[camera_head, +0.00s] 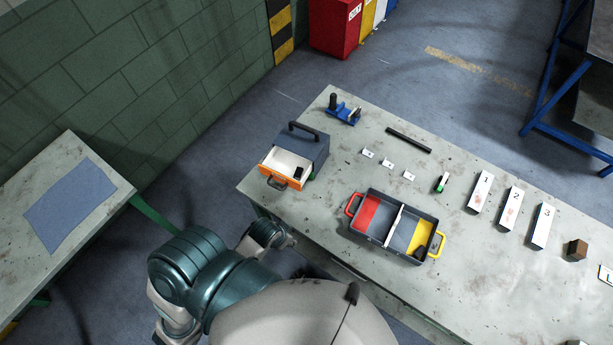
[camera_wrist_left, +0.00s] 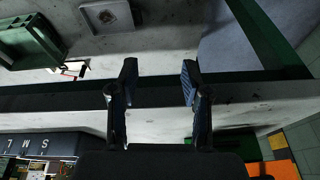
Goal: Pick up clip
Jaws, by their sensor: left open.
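I cannot tell for sure which thing is the clip. Three small white pieces with dark marks, a left one (camera_head: 367,153), a middle one (camera_head: 387,164) and a right one (camera_head: 408,175), lie in a row on the grey table (camera_head: 332,215). A small dark item (camera_head: 300,171) lies in the open orange-fronted drawer (camera_head: 283,162) of a grey box. My left gripper shows in the left wrist view (camera_wrist_left: 160,82), its two fingers apart and nothing between them. In the head view my left arm ends near the table's front edge, its fingers not clear. My right gripper is not visible.
A two-part tray (camera_head: 372,192) with red and yellow ends stands near the front edge. Behind are a blue fixture (camera_head: 343,112) and a black bar (camera_head: 408,140). Numbered white blocks (camera_head: 511,207) stand to the right. A side table (camera_head: 105,165) with a blue mat is at left.

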